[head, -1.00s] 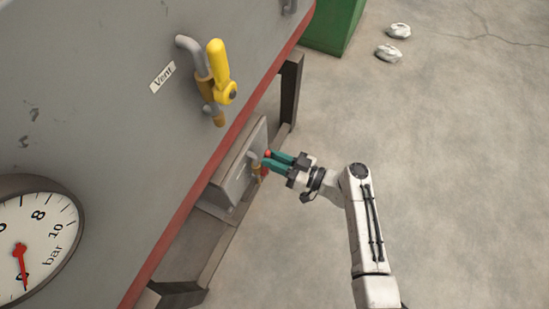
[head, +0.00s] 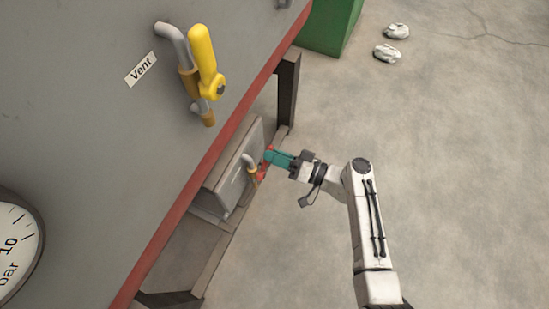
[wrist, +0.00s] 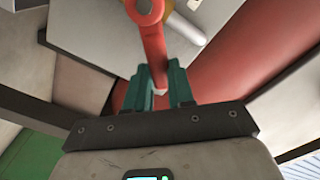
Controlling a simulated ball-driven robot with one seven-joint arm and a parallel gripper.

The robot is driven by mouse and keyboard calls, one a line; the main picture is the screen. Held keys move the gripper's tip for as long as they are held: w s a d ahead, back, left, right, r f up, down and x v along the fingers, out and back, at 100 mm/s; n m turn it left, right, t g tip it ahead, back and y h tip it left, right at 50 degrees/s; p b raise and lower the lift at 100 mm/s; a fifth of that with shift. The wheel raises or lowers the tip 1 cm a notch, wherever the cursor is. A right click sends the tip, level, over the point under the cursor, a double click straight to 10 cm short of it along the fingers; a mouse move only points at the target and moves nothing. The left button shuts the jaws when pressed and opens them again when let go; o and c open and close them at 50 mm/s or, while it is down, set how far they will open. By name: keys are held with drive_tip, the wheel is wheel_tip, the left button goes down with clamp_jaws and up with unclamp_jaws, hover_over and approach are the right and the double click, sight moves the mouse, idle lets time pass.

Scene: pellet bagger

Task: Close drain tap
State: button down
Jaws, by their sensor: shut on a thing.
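The drain tap has a grey bent pipe (head: 248,160) and a red lever (head: 262,177), low on the grey box under the vessel. In the wrist view the red lever (wrist: 154,48) runs from its pivot at the top down between the fingers. My gripper (head: 269,158) has teal fingers and is shut on the lever's free end; the fingers also show in the wrist view (wrist: 158,90), one on each side of it. In the head view the fingers partly cover the lever.
The yellow-handled vent tap (head: 207,62) is on the vessel wall above, beside its "Vent" label (head: 141,68). A dark frame leg (head: 288,88) stands behind the box. A green bin (head: 330,25) and two pale lumps (head: 392,42) are farther back. The floor at right is clear.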

drive_tip(key=shift+w+d+f+m+b, duration=0.1)
drive_tip(key=shift+w+f+m+b, duration=0.3)
drive_tip(key=shift+f+m, duration=0.75)
drive_tip(key=shift+w+d+f+m+b, duration=0.15)
drive_tip(key=shift+f+m+b, duration=0.35)
drive_tip(key=shift+m, duration=1.2)
drive_tip(key=shift+w+d+f+m+b, duration=0.1)
drive_tip(key=shift+w+f+m+b, duration=0.35)
drive_tip(key=shift+m, duration=1)
drive_tip(key=shift+s+f, duration=0.15)
drive_tip(key=shift+f, duration=0.15)
drive_tip(key=c, duration=1)
unclamp_jaws()
drive_tip(key=shift+o, duration=0.2)
drive_tip(key=p+v, duration=0.2)
drive_tip(key=v, duration=0.8)
drive_tip(key=shift+d, duration=0.4)
drive_tip(key=shift+s, duration=0.25)
